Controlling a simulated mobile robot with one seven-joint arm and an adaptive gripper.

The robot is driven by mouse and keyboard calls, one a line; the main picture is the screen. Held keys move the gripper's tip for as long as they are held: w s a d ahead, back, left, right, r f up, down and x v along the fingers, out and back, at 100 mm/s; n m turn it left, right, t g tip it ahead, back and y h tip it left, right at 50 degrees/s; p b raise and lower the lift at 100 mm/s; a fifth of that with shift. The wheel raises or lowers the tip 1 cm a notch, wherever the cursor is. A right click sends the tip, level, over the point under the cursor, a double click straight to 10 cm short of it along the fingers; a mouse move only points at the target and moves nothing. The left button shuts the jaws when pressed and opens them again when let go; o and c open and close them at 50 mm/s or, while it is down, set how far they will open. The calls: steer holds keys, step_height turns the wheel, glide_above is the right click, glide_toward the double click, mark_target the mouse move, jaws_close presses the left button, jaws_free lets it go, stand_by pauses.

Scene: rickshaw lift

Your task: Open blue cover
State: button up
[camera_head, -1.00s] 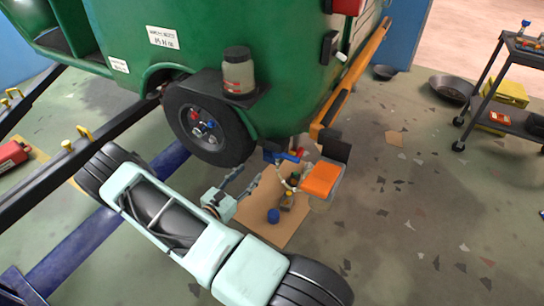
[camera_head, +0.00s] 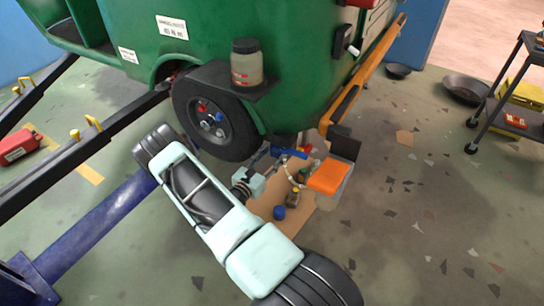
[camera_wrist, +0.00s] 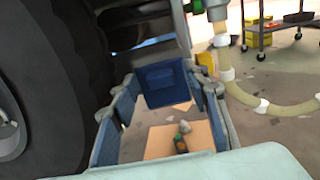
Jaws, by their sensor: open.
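The blue cover (camera_head: 290,153) is a small blue part low under the rear of the green vehicle, right of its wheel. In the wrist view a dark blue box-like part (camera_wrist: 165,84), which looks like the same cover, lies between my finger tips. My gripper (camera_head: 262,158) is beside the wheel, just left of the blue part. In the wrist view my gripper (camera_wrist: 160,92) is open, with one finger on each side of the blue part. Whether the fingers touch it I cannot tell.
The black wheel (camera_head: 213,116) stands close to my gripper's left. A pale hose (camera_wrist: 262,105) curves at its right. An orange-topped box (camera_head: 328,178) is to the right. Small bottles and a blue-capped item (camera_head: 279,212) stand on cardboard below. Floor at right is mostly clear.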

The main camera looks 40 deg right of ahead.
steer(key=shift+d, duration=0.1)
steer(key=shift+c, duration=0.5)
jaws_close()
steer(key=shift+f, duration=0.15)
